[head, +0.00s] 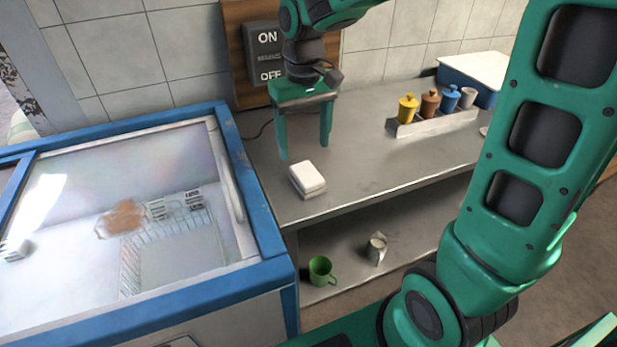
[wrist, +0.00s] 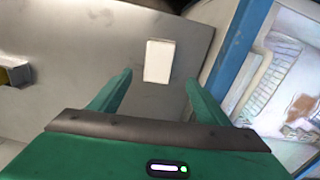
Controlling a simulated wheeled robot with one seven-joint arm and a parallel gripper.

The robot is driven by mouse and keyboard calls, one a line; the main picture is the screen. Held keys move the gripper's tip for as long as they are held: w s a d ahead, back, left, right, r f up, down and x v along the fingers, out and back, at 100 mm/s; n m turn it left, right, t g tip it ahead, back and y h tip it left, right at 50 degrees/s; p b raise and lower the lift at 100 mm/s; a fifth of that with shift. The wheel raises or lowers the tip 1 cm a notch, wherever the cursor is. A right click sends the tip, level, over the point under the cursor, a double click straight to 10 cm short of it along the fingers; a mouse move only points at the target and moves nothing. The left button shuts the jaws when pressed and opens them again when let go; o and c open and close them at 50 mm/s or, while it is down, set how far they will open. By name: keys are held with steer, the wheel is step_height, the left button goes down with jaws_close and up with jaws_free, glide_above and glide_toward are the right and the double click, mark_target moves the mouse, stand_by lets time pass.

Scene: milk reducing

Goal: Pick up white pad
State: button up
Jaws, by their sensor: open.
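The white pad (head: 307,177) is a small white block lying on the grey metal table, close to its front edge and near the blue-framed freezer. In the wrist view the white pad (wrist: 159,61) lies beyond the fingertips, between the lines of the two fingers. My gripper (head: 305,150) is open and empty, with its fingers pointing down above the table, just behind and above the pad. In the wrist view my gripper (wrist: 157,82) shows both green fingers spread apart, with nothing between them.
The freezer (head: 262,205) with a glass lid stands left of the table (head: 375,165). A rack of coloured lidded jars (head: 432,118) and a blue-and-white box (head: 475,75) stand at the right. A green mug (head: 321,271) and a small metal pitcher (head: 376,248) are on the lower shelf.

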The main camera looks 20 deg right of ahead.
mark_target(307, 172)
steer(key=f, duration=0.9)
steer(key=shift+s+d+f, duration=0.2)
steer(key=shift+f, duration=0.05)
steer(key=c, duration=1.2)
